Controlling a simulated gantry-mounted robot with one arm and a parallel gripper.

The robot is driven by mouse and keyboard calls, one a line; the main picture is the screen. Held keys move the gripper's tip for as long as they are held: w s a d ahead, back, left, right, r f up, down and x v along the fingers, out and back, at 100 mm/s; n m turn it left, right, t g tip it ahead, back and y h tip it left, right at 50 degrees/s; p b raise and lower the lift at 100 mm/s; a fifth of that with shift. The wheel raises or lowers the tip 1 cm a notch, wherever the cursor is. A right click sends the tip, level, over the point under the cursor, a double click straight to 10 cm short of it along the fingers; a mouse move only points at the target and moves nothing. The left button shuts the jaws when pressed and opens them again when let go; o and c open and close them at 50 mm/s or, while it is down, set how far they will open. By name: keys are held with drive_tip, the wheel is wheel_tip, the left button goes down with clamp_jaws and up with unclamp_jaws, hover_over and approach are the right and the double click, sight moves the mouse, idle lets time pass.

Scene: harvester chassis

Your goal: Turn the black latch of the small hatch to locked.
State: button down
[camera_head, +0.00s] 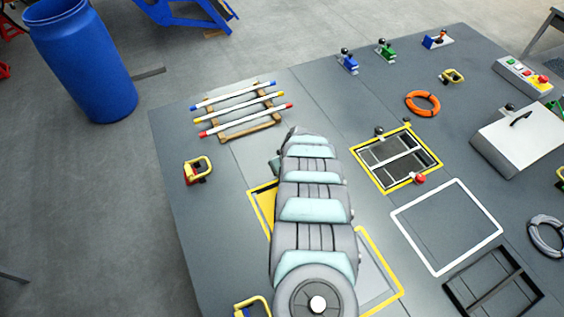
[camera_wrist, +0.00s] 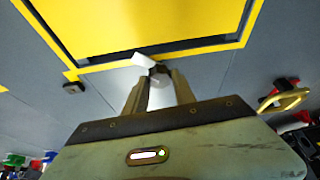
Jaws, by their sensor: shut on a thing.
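My gripper (camera_wrist: 158,84) shows in the wrist view, its two fingers closed around a small dark piece (camera_wrist: 159,70) at the edge of a yellow hatch frame; this appears to be the black latch. A white tab (camera_wrist: 143,62) sticks out beside the fingertips, to the left. The yellow hatch (camera_wrist: 140,18) fills the top of the wrist view. How far the latch is turned cannot be told, as the fingers cover most of it. In the head view my arm hides the gripper and latch and covers much of the yellow-edged hatch (camera_head: 262,207).
A dark knob (camera_wrist: 73,87) stands on the deck left of the fingers. A yellow handle (camera_wrist: 286,101) is to the right. In the head view, a rack of rods (camera_head: 240,108), another yellow-framed opening (camera_head: 432,159) and an orange ring (camera_head: 422,95) lie around the arm.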

drive_tip(key=m, duration=0.1)
drive_tip(key=m+h, duration=0.1)
drive_tip(key=shift+a+m+t, duration=0.2)
drive_tip(key=shift+m+t, duration=0.1)
drive_tip(key=shift+m, duration=0.1)
drive_tip(key=shift+s+a+m+h, duration=0.1)
drive_tip(key=shift+m+h, duration=0.3)
drive_tip(key=shift+m, duration=0.5)
drive_tip(key=shift+r+m+h+p, duration=0.2)
drive_tip(key=shift+m+h+p, duration=0.4)
drive_tip(key=shift+m, duration=0.6)
drive_tip(key=shift+f+m+h+p, duration=0.1)
drive_tip(key=shift+m+h+p, duration=0.2)
drive_tip(key=shift+m+p, duration=0.8)
drive_tip(key=shift+f+m, duration=0.15)
drive_tip(key=shift+m, duration=0.25)
drive_tip(key=c, duration=1)
unclamp_jaws()
drive_tip(key=shift+c, duration=0.2)
